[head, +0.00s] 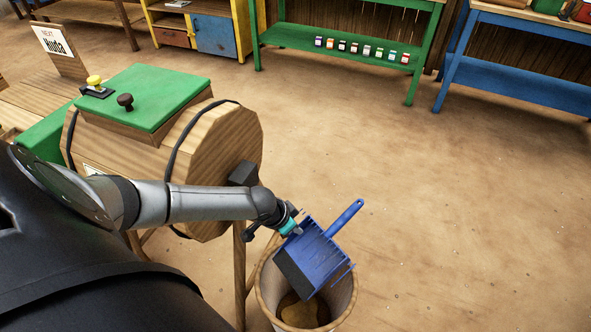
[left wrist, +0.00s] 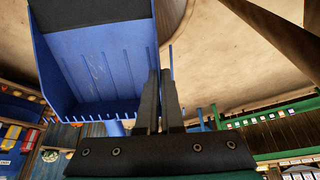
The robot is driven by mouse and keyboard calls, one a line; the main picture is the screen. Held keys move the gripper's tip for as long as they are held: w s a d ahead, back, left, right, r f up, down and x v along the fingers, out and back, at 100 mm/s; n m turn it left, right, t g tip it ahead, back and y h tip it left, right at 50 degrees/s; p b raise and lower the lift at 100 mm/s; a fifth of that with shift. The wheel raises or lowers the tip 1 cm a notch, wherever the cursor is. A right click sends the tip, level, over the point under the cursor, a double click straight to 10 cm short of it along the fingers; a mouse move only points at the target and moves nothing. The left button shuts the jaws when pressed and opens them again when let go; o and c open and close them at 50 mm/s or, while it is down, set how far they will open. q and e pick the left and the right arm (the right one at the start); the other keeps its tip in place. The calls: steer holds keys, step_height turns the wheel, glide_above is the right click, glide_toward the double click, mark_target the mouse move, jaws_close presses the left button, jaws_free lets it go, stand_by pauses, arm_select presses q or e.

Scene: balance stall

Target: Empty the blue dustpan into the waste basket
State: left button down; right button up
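The blue dustpan (head: 318,257) is in the air over the waste basket (head: 345,301). Its handle points up and to the right, and its dark front lip slants down toward the basket's opening. My left gripper (head: 292,229) is at the dustpan's left rear corner. In the left wrist view, its two dark fingers (left wrist: 160,100) are close together at a side wall of the dustpan (left wrist: 100,70) and appear shut on it. The pan's visible inside looks bare. Something yellowish brown lies low inside the basket, partly hidden by the dustpan. My right gripper is not in view.
A wooden barrel-shaped stand (head: 225,150) with a green top (head: 155,95) is left of the basket, close to my left arm. A green shelf (head: 330,45) with small jars and a blue bench (head: 520,82) stand at the back. The floor to the right is clear.

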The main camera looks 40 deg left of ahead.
arm_select(q)
step_height(320, 180, up, 2)
steer(key=shift+w+d+r+g+y+p, duration=0.1)
steer(key=shift+r+g+y+p, duration=0.1)
steer(key=shift+g+p, duration=0.4)
steer(key=shift+w+r+g+y+p, duration=0.1)
steer(key=shift+g+y+p, duration=0.1)
steer(key=shift+g+p, duration=0.35)
steer(key=shift+r+g, duration=0.4)
steer(key=shift+g, duration=0.35)
steer(key=shift+s+r+g+y+p, duration=0.2)
steer(key=shift+r+g+y+p, duration=0.15)
steer(key=shift+g, duration=0.25)
steer(key=shift+f, duration=0.1)
